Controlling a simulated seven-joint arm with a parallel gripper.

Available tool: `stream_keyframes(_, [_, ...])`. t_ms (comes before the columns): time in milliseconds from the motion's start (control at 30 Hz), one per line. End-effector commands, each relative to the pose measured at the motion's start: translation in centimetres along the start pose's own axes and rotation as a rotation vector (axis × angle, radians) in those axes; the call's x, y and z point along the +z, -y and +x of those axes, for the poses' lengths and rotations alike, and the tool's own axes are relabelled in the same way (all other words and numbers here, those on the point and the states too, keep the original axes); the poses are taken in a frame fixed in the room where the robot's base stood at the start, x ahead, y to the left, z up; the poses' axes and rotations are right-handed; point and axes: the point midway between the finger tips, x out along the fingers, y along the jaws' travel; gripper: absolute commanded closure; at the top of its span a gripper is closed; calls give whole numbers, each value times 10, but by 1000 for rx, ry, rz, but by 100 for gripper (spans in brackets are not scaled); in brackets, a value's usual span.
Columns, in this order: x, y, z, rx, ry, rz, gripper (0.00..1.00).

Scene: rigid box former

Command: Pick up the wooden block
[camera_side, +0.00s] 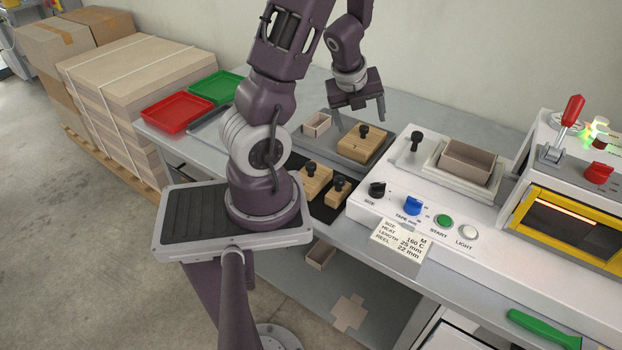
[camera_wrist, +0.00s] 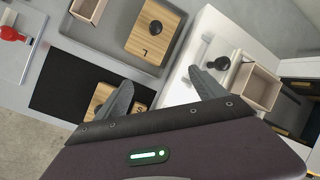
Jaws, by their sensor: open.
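A large wooden block (camera_side: 356,147) with a black knob sits in a grey tray; in the wrist view the block (camera_wrist: 146,42) bears a letter L. Two smaller wooden blocks with black knobs, a left one (camera_side: 312,183) and a right one (camera_side: 337,192), sit on a black mat. In the wrist view, the block marked S (camera_wrist: 139,109) is partly hidden by my gripper. My gripper (camera_side: 362,122) is open and empty, raised above the area of the large block. Its spread fingers also show in the wrist view (camera_wrist: 160,80), with nothing between them.
A small open box (camera_side: 317,124) shares the grey tray (camera_side: 385,150). To the right stands a white machine (camera_side: 399,187) with a lever, knobs and a box (camera_side: 468,160) on top. Red (camera_side: 178,112) and green (camera_side: 215,86) trays lie at the left.

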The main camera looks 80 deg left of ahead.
Motion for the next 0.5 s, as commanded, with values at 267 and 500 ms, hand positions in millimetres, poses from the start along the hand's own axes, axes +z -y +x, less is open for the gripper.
stream_keyframes(267, [-44,-129,26,244,-474,473,20])
stream_keyframes(500, [-57,-145,52,248,-493,482,20])
